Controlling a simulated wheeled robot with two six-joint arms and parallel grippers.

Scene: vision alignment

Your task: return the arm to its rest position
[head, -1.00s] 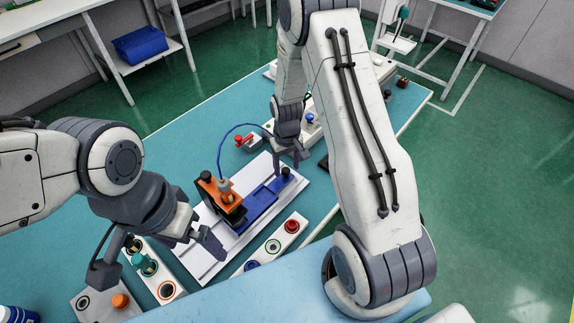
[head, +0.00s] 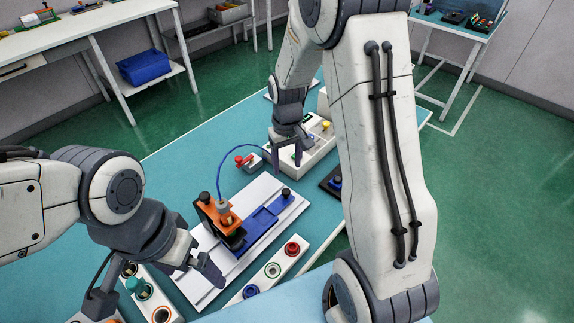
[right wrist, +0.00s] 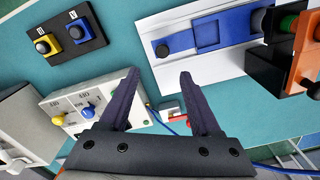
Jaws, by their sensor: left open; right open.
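My right gripper (head: 286,150) is open and empty. It hangs above the table near the grey-white box with a yellow knob and the white fixture board, with its arm bent above it. In the right wrist view the right gripper's two dark fingers (right wrist: 158,100) are spread apart with nothing between them. My left gripper (head: 155,280) is at the lower left, open, above the front part of the table near the strips of round sockets. The right arm's large white link covers part of the table's right side in the head view.
The white board (head: 285,212) bears a blue slide (head: 262,222) and an orange-black camera-like unit (head: 218,215) with a blue cable. A control box (right wrist: 97,105) with yellow and blue knobs, a black pad (right wrist: 68,42) with two buttons, and a red part (head: 244,160) stand nearby.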

